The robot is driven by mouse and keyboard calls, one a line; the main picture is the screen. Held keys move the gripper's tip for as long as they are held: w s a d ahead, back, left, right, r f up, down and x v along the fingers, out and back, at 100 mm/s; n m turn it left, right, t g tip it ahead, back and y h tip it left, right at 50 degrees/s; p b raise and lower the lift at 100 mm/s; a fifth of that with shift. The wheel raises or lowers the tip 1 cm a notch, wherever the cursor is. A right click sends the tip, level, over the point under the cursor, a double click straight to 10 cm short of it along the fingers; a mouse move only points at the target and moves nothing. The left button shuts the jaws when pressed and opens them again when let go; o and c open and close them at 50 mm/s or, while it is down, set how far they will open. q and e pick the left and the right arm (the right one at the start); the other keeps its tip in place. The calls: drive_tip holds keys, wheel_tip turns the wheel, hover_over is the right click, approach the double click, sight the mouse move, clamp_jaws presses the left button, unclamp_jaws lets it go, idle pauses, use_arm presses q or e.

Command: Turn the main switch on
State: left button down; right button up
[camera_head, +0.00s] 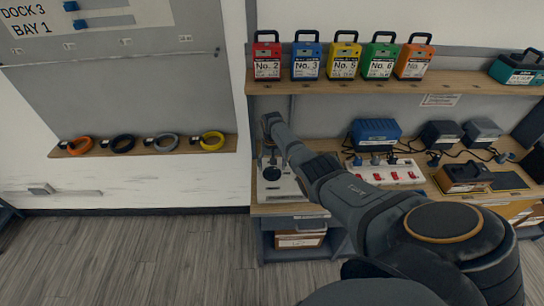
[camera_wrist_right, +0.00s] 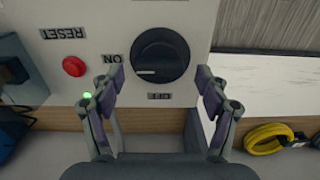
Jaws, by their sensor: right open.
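The main switch is a round black knob (camera_wrist_right: 161,56) on a light panel (camera_wrist_right: 200,25), seen upside down in the right wrist view. A white mark on the knob's lower left lies level and points left. The ON label (camera_wrist_right: 112,58) is left of the knob, and the OFF label (camera_wrist_right: 160,96) is below it. My right gripper (camera_wrist_right: 159,72) is open, with one finger on each side of the knob's lower part. I cannot tell whether they touch it. In the head view the knob (camera_head: 271,174) sits below my right wrist. My left gripper is out of view.
A red RESET button (camera_wrist_right: 74,66) and a lit green lamp (camera_wrist_right: 87,96) are near one finger. A power strip with red switches (camera_head: 385,173) stands right of the panel. Cable coils (camera_head: 123,143) lie at left.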

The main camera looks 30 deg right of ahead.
sight(272, 168)
wheel_tip(272, 168, up, 11)
idle(0.6)
